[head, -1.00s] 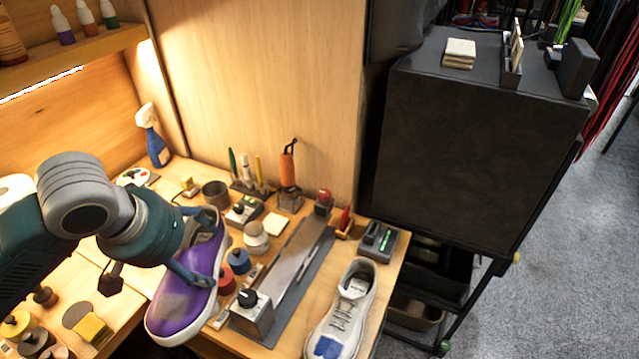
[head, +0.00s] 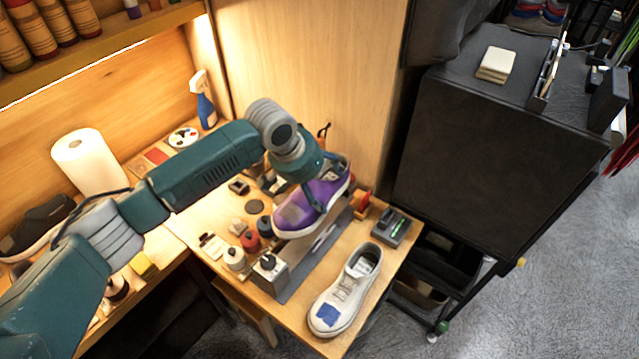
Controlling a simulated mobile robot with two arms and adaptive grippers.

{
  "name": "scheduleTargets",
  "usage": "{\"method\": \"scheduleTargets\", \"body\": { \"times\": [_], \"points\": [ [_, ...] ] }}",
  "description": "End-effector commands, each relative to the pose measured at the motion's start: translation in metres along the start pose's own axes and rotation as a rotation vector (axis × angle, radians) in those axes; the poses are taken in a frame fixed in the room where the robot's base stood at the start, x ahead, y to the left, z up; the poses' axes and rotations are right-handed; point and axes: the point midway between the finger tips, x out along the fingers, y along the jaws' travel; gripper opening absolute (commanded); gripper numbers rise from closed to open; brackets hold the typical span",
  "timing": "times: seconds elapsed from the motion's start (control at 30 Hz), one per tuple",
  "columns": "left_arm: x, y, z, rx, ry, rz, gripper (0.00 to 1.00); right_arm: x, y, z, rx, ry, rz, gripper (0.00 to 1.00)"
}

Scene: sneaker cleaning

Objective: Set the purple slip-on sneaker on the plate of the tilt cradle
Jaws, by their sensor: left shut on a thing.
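The purple slip-on sneaker (head: 297,214) with a white sole is in the middle of the head view. My left gripper (head: 322,188) is shut on it near its heel and opening, and holds it over the far part of the tilt cradle. The sneaker hides much of the plate. I cannot tell whether the sole touches it or hangs above it. My right gripper is not in view.
A white sneaker with a blue patch (head: 343,289) lies right of the cradle, near the table edge. Small red and blue jars (head: 251,240) stand on its left. A dark device (head: 391,228) sits at the right corner. A dark cabinet (head: 475,170) stands beyond.

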Motion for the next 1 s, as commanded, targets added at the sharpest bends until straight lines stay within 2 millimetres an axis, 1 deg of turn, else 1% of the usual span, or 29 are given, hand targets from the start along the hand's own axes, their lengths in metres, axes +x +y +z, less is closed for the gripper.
{"method": "scheduleTargets", "body": {
  "times": [0.03, 0.2, 0.63, 0.7, 1.0],
  "points": [
    [0.007, -0.002, 0.003, 0.000, 0.002, -0.001, 0.38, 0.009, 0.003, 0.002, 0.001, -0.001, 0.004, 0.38],
    [0.021, -0.004, 0.009, 0.000, 0.002, -0.001, 0.38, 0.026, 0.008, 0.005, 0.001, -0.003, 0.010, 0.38],
    [0.056, -0.010, 0.024, -0.001, 0.002, -0.002, 0.38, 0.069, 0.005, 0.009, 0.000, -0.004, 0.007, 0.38],
    [0.059, -0.010, 0.026, -0.002, 0.000, 0.000, 0.38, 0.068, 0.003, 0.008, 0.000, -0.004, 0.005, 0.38],
    [0.086, -0.013, 0.037, -0.003, 0.000, 0.001, 0.38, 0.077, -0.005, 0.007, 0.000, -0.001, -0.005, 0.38]
  ]
}}
